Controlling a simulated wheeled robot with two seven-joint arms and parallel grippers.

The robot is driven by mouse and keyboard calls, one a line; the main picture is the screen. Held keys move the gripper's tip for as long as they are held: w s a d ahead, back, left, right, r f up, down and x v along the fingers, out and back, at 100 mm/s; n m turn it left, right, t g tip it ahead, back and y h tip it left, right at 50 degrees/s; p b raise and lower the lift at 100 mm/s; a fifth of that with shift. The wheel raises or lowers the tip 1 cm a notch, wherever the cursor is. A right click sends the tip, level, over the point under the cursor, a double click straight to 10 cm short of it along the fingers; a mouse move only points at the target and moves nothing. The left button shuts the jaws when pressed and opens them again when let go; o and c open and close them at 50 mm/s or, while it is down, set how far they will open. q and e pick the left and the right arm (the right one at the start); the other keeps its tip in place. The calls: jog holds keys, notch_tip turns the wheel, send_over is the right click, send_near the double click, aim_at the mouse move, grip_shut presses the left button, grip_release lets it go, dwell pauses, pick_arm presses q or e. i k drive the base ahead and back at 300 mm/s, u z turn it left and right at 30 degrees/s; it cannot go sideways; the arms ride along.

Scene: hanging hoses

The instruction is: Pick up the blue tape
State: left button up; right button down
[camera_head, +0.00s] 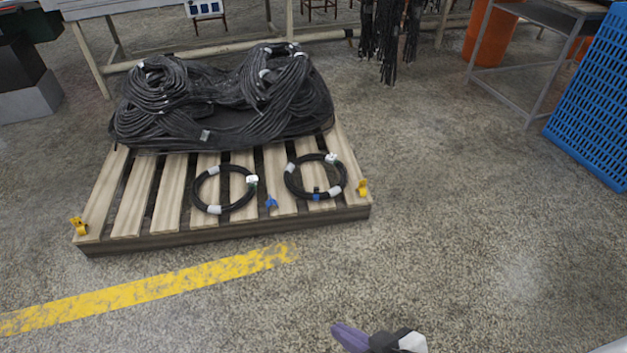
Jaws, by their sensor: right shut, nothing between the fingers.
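A small blue piece (271,202), likely tape, lies on the front slats of the wooden pallet (142,200), between two coiled black hoses. Another blue bit (316,193) sits on the lower edge of the right coil (289,181). They are too small to tell apart in detail. My right gripper (352,336) shows at the bottom edge, purple and grey, partly cut off by the frame. It is shut and empty, over the floor in front of the pallet and well apart from it. My left gripper is not in view.
The left hose coil (196,190) and a large heap of black hoses (230,105) lie on the pallet. Yellow pieces (363,188) sit at its front corners. A blue crate (597,105) and a metal table stand at right. The floor (460,220) between is clear.

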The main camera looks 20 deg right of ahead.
aim_at(270, 202)
jog(key=z, duration=0.25)
jog(key=k, duration=0.3)
jog(key=z, duration=1.35)
jog(key=i, duration=0.45)
jog(key=u, duration=0.85)
jog(key=i, duration=1.3)
jog(key=u, duration=1.8)
jog(key=i, duration=0.85)
jog(key=u, duration=0.05)
